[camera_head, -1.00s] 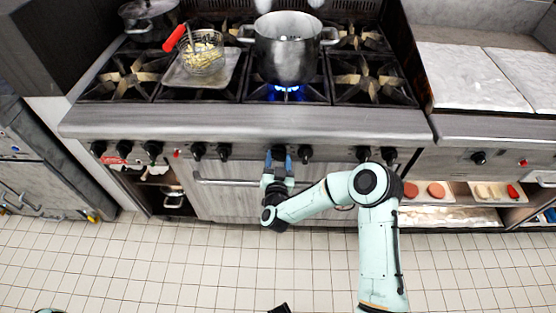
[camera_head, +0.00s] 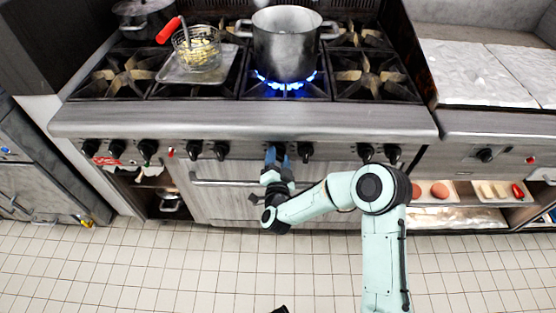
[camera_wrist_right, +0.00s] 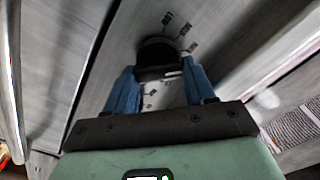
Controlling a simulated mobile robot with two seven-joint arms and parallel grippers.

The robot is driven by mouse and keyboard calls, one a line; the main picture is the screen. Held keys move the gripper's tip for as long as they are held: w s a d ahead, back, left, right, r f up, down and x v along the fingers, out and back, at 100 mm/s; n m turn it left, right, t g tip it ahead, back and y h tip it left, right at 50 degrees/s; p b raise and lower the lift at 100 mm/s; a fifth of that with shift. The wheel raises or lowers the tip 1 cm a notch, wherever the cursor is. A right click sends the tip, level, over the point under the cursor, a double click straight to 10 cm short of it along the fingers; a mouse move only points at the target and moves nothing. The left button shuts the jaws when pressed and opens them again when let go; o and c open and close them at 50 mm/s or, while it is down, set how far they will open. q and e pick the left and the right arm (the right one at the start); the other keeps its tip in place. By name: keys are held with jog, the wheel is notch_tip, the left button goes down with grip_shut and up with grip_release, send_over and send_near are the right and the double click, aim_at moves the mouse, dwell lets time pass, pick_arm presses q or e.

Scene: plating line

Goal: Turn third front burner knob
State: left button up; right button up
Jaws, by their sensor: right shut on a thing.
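The burner knob (camera_wrist_right: 158,52) is black and sits on the stove's front panel. In the right wrist view it stands between the two blue fingers of my right gripper (camera_wrist_right: 160,85). In the head view my right gripper (camera_head: 276,155) is shut on this knob, below the burner with the steel pot (camera_head: 287,48). The gripper hides most of the knob there. A ring of blue flame (camera_head: 286,82) burns under the pot.
Other black knobs line the panel, with one (camera_head: 305,151) close on the right of my gripper. The oven door handle (camera_head: 225,182) runs just below. A fry basket (camera_head: 197,48) rests on a tray (camera_head: 172,75).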

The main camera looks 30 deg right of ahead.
jog(key=shift+d+r, duration=0.15)
jog(key=shift+r, duration=0.05)
jog(key=o, duration=0.9)
jog(key=shift+c, duration=0.2)
jog(key=shift+o, duration=0.9)
jog(key=shift+f, duration=0.1)
jog(key=v, duration=1.3)
jog(key=shift+a, duration=0.2)
jog(key=shift+f, duration=0.1)
